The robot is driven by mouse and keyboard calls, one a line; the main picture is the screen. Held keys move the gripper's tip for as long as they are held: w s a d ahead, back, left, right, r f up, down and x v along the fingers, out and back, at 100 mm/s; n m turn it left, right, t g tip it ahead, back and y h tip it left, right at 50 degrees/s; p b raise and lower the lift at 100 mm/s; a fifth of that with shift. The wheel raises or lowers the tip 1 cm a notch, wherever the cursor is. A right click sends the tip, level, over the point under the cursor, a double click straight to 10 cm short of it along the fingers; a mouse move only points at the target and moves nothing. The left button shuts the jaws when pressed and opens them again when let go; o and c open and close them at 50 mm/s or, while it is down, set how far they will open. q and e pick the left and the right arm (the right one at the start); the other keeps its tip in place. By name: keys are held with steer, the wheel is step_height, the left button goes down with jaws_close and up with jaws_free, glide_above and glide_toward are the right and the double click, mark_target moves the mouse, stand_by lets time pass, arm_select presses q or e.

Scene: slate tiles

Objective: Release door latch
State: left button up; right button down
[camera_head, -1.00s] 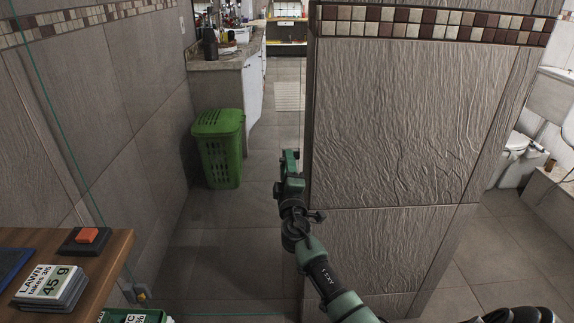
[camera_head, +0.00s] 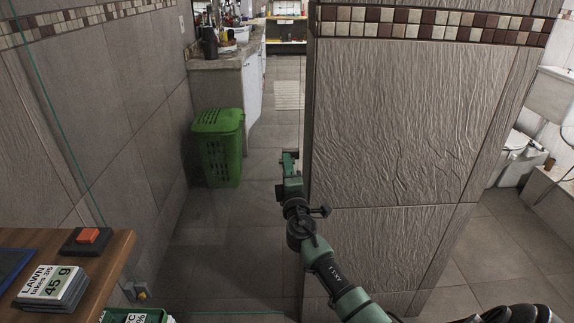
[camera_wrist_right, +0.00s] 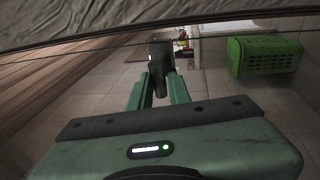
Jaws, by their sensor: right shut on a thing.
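My right gripper (camera_head: 290,160) reaches forward beside the left edge of the tiled wall. In the right wrist view its two green fingers (camera_wrist_right: 159,82) are shut on a small dark block, taken as the door latch (camera_wrist_right: 159,55). The latch stands upright between the fingertips, and a small white mark shows on its left side. In the head view the gripper hides the latch. Thin teal lines (camera_head: 68,145) look like edges of a clear glass pane. My left gripper is not in view.
The tiled wall (camera_head: 395,120) stands close on the right. A green basket (camera_head: 218,150) stands by the counter (camera_head: 225,60) beyond the gripper. At lower left, a wooden shelf (camera_head: 110,255) holds an orange button (camera_head: 88,235) and stacked cards (camera_head: 52,285). The floor between is clear.

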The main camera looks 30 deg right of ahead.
steer(key=c, duration=1.3)
jaws_free()
steer(key=shift+s+f, duration=0.1)
steer(key=v, duration=0.7)
steer(key=shift+s+a+b, duration=0.15)
steer(key=shift+s+b, duration=0.15)
steer(key=shift+b, duration=0.05)
